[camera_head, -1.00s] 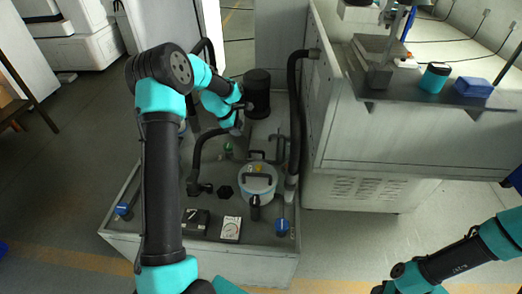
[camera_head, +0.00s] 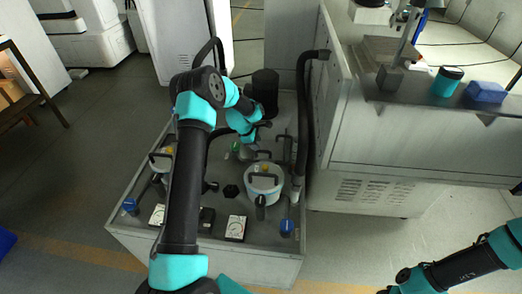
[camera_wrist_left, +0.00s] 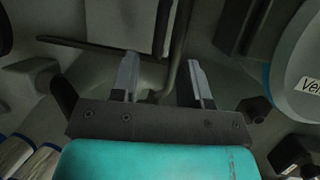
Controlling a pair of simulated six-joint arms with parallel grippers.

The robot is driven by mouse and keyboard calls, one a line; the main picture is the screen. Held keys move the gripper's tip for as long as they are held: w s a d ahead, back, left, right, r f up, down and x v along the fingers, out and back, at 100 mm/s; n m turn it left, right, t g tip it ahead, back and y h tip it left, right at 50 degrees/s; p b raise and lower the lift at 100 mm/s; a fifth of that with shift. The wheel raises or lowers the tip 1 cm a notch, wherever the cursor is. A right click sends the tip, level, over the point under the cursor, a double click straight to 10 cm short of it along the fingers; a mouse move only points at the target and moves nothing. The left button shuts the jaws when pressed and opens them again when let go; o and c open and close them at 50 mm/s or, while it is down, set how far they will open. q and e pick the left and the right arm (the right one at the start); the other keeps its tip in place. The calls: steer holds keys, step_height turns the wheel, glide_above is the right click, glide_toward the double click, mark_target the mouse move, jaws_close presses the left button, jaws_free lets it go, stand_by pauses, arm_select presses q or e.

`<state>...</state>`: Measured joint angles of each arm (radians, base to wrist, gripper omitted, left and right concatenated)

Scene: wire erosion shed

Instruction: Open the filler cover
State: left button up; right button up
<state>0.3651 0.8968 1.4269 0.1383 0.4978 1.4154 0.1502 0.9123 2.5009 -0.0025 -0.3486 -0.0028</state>
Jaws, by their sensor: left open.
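I cannot tell for certain which part is the filler cover. A white round canister (camera_head: 264,187) with a black handle stands on the grey tank top (camera_head: 262,235); its edge, with a blue band and a partly cut-off label, shows at the right of the left wrist view (camera_wrist_left: 300,60). A black knob-like cap (camera_head: 231,191) sits left of it. My left gripper (camera_head: 266,125) is over the tank top, behind the canister and in front of the black cylinder. In the left wrist view its two fingers (camera_wrist_left: 163,84) are apart, with nothing visibly held.
A black cylinder (camera_head: 264,90) and a dark hose (camera_head: 302,110) rise at the back and right of the tank. Another canister (camera_head: 163,158) is partly behind my left arm. Dial gauges (camera_head: 236,228) and blue-handled valves (camera_head: 286,227) line the front. A machine cabinet (camera_head: 375,190) stands right.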

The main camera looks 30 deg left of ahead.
mark_target(261, 151)
arm_select(q)
steer(key=x, duration=0.6)
jaws_close()
stand_by(0.3)
